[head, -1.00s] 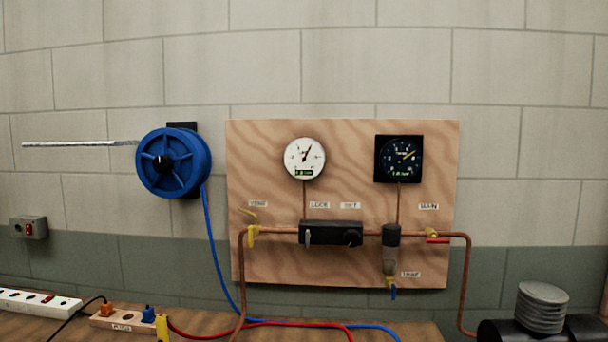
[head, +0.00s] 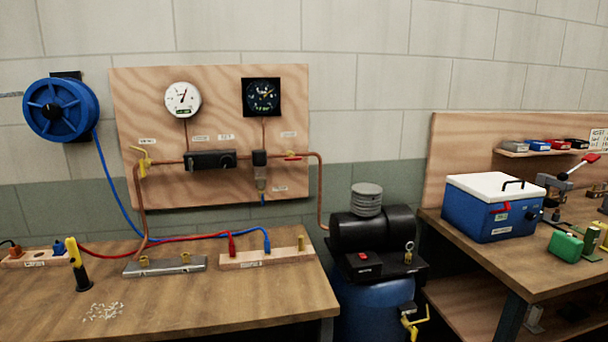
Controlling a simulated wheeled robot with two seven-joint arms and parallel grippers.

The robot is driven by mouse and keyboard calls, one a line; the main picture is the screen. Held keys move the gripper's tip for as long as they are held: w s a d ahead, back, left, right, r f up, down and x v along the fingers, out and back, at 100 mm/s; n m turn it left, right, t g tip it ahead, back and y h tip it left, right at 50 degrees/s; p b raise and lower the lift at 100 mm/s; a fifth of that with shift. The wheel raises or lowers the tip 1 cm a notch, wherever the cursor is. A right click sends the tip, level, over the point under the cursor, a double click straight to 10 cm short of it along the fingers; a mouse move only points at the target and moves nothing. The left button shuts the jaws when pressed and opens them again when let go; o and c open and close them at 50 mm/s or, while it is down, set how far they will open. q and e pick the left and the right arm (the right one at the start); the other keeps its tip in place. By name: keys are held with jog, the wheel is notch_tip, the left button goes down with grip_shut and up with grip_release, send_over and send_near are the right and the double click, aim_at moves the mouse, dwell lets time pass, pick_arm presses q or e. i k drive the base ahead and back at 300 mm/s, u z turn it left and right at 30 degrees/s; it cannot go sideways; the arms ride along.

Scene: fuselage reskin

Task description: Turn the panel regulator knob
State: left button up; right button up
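The wooden panel (head: 210,90) hangs on the wall, left of the picture's middle. The black regulator block (head: 203,160) sits on its copper pipe. A round black knob (head: 229,161) shows at the block's right end, and a small lever shows at its left end. A white round gauge (head: 183,99) and a black square gauge (head: 262,97) are above. The small labels are too blurred to read surely. Neither of my grippers is in view.
A workbench (head: 200,312) stands below the panel, with a metal manifold (head: 165,266), a wooden block with hose ends (head: 267,256) and scattered small pieces (head: 103,312). A blue-tanked compressor (head: 370,310) stands between it and a second bench (head: 480,258) with a blue cooler box (head: 495,208).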

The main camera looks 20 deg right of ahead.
aim_at(226, 162)
jog(key=z, duration=0.55)
jog(key=k, duration=0.15)
jog(key=u, duration=1.5)
jog(key=i, duration=0.85)
jog(key=z, duration=0.45)
jog(key=i, duration=0.9)
jog(key=z, duration=0.9)
